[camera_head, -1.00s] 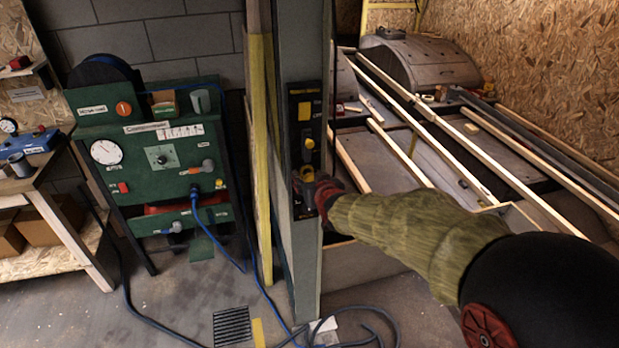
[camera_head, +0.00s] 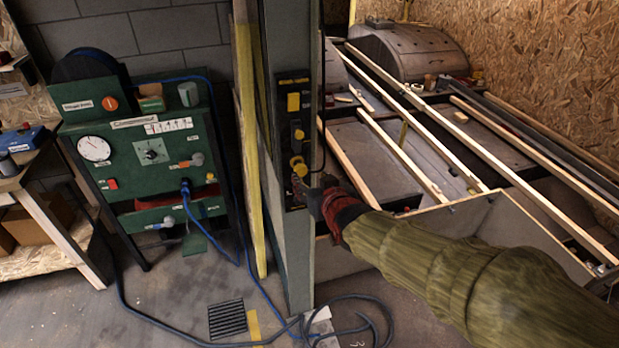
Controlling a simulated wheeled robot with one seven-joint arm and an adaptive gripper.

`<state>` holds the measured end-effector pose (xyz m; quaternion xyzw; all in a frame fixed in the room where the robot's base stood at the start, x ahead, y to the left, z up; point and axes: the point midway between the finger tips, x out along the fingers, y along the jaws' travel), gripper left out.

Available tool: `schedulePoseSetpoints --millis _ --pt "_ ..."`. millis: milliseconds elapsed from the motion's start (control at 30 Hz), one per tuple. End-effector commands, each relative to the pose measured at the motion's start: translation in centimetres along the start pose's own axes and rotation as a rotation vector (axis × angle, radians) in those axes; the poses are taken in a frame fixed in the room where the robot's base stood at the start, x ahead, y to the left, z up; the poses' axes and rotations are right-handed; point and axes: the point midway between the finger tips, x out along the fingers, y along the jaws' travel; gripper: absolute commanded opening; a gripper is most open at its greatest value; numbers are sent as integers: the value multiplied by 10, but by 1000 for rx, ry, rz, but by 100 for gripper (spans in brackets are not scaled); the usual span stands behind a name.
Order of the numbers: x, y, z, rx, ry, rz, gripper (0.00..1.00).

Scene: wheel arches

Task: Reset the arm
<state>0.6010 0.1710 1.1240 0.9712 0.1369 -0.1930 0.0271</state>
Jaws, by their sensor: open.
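My arm, in an olive sleeve, reaches in from the lower right of the head view. My gripper (camera_head: 309,190) is at its end, dark with a red part behind it, close to the lower end of a black control panel (camera_head: 293,130) on a grey post. It sits just below a round yellow knob (camera_head: 299,167) on that panel. The fingers are small and dark here, but they look open, with nothing seen between them. I cannot tell whether they touch the panel.
A green compressor cabinet (camera_head: 125,155) stands left of the grey post (camera_head: 300,255). Blue and dark hoses (camera_head: 345,325) lie on the floor by the post. Wooden battens (camera_head: 405,165) and a curved wheel arch (camera_head: 410,55) are behind at right. A workbench (camera_head: 45,215) stands far left.

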Motion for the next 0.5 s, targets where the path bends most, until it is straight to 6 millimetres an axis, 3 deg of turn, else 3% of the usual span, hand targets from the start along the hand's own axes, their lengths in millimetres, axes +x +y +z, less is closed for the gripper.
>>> schedulePoseSetpoints --millis 500 --pt "0 0 6 4 -24 -1 46"
